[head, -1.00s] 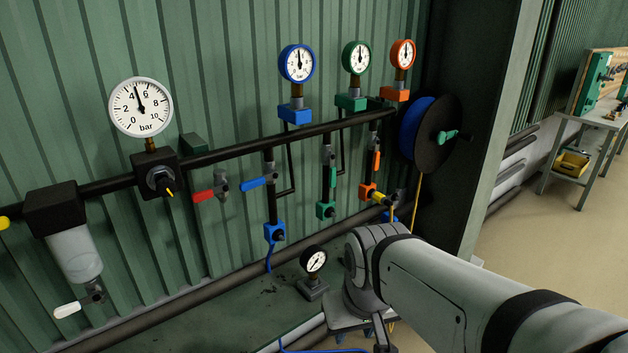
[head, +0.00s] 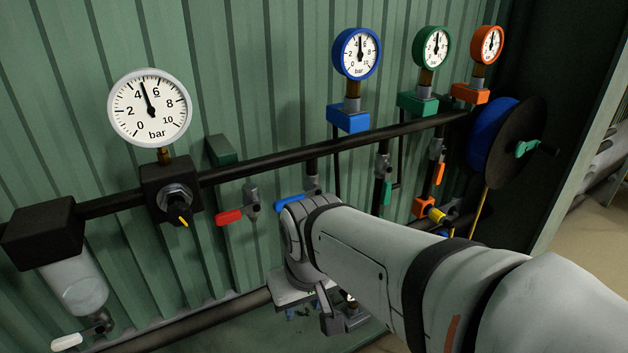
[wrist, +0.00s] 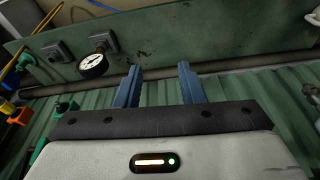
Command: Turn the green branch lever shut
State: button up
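The green branch lever (head: 388,192) hangs down along its pipe, below the valve body (head: 383,163) under the green gauge (head: 433,48), in the head view. The lower part of that branch is hidden behind my arm. In the wrist view, my gripper (wrist: 158,85) shows two blue fingers standing apart with nothing between them. In the head view my wrist is in front of the wall, left of and below the green lever, and the fingertips are not clear. A green block (wrist: 38,150) shows at the left of the wrist view, away from the fingers.
The blue lever (head: 289,202) is close behind my wrist, partly covered. The red lever (head: 229,217) is to its left. An orange lever (head: 439,174) and hose reel (head: 495,135) are to the right.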

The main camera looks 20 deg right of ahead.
aim_at(387, 186)
jog(key=w+d+f+m+t+y+p, duration=0.15)
jog(key=w+d+m+y+p, duration=0.3)
jog(key=w+m+y, duration=0.95)
jog(key=s+d+f+m+t+h+p, duration=0.1)
jog(key=d+f+m+t+h, duration=0.1)
jog(key=d+m+t+h, duration=0.75)
jog(key=s+d+f+m+t+h+p, duration=0.1)
jog(key=s+d+m+t+h, duration=0.2)
jog(key=d+m, duration=1.25)
jog(key=shift+w+d+n+t+p, duration=0.1)
jog(key=shift+w+d+n+t, duration=0.3)
jog(key=shift+w, duration=1.2)
jog(key=shift+w+d+n+t+p, duration=0.1)
jog(key=shift+w+d+n, duration=0.4)
jog(key=shift+w+n, duration=0.8)
jog(key=shift+w+d+n+t+p, duration=0.1)
jog(key=shift+w+d+n+t, duration=0.25)
jog(key=shift+w, duration=1.6)
